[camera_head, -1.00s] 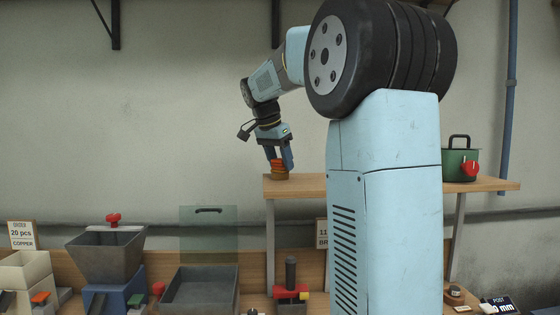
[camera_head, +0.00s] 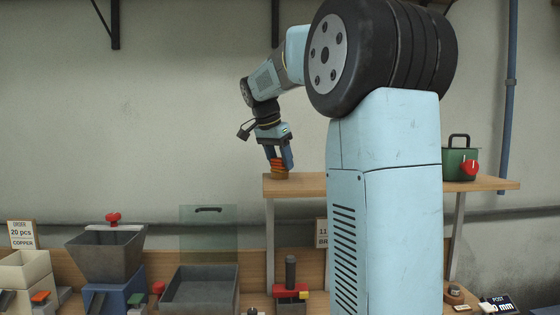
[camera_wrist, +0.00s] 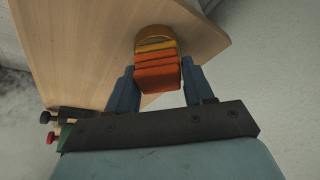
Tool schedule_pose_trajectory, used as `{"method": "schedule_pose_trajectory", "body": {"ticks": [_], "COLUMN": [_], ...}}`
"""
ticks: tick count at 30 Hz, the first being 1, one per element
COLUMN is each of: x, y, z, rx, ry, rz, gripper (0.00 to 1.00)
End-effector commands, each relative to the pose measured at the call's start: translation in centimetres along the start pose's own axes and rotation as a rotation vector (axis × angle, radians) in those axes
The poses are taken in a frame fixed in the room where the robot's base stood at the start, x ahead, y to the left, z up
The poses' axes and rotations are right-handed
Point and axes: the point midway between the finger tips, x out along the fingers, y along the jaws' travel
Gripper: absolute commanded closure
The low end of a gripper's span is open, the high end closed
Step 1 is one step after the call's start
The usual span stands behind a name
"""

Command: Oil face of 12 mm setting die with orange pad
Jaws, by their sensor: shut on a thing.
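The orange pad (camera_head: 278,164) is a ribbed orange block at the left end of the upper wooden shelf. My gripper (camera_head: 279,167) points down at it, with its blue fingers on either side, shut on it. In the wrist view the orange pad (camera_wrist: 157,76) shows between the fingers, with a yellowish band at its far edge. A round brown holder (camera_head: 280,176) is under the pad on the shelf; its rim (camera_wrist: 155,33) shows past the pad in the wrist view. Whether the pad still touches the holder I cannot tell. I cannot make out the 12 mm setting die.
The shelf (camera_head: 300,186) also bears a green pot (camera_head: 459,163) at its right. Below stand a grey hopper (camera_head: 106,256), a grey tray (camera_head: 200,290) with a clear panel behind it, and a red press-like device (camera_head: 291,291). A small brown item (camera_head: 454,295) sits at lower right.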

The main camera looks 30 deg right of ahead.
Motion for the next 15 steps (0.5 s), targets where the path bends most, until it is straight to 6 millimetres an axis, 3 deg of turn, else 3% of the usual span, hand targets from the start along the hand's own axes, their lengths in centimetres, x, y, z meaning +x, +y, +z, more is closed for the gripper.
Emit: {"method": "schedule_pose_trajectory", "body": {"ticks": [15], "x": [-2.5], "y": [0.0], "z": [-1.1], "rx": [0.000], "ry": [-0.001], "rz": [0.002], "gripper": [0.73]}}
